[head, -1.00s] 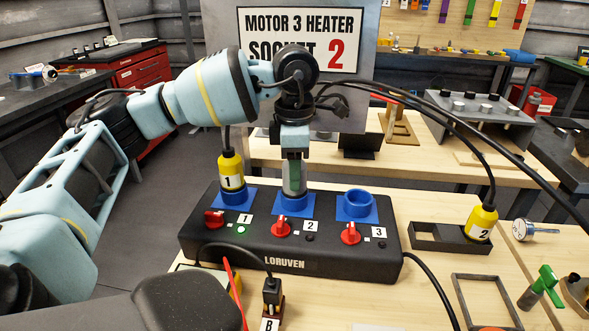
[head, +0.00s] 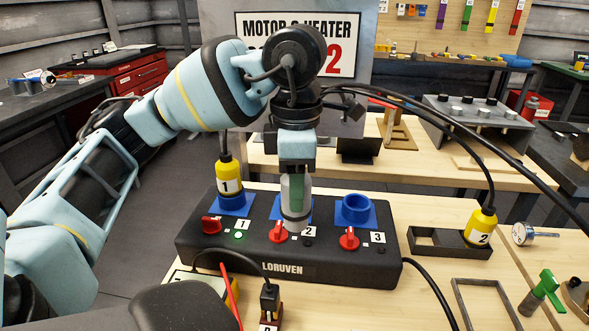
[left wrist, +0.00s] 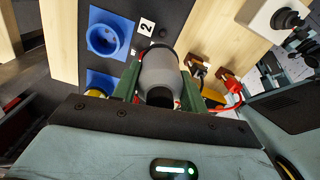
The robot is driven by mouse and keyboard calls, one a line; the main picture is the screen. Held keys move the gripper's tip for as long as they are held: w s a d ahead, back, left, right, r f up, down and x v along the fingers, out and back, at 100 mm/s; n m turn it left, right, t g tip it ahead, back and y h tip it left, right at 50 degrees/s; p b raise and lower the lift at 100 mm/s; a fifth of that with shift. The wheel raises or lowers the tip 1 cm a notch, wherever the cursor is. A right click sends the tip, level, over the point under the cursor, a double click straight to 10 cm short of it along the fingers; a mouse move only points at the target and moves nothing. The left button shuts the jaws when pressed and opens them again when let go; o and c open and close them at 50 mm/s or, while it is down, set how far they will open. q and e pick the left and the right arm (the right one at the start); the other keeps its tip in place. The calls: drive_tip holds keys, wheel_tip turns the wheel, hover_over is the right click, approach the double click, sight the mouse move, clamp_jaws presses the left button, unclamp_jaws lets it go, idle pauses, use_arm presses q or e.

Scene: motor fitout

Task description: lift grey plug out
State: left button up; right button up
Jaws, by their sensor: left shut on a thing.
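The grey plug (head: 294,213) is shut in my left gripper (head: 294,180). It hangs roughly upright in front of the blue socket 2 (head: 276,204), largely covering it in the head view. In the left wrist view the grey plug (left wrist: 161,75) sits between the green finger pads, and the blue socket (left wrist: 106,36) beside label 2 is empty and apart from it. The black box (head: 335,262) carries three blue sockets. My right gripper is not in view.
The yellow plug 1 (head: 229,175) stands in the left socket. The right socket (head: 355,209) is empty. The yellow plug 2 (head: 480,226) stands in a dark tray (head: 428,237) at the right. Red knobs line the box front, and cables arch over the right side.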

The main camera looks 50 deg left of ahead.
use_arm(q)
drive_tip(key=s+d, duration=0.4)
drive_tip(key=d, duration=0.1)
drive_tip(key=shift+r, duration=0.3)
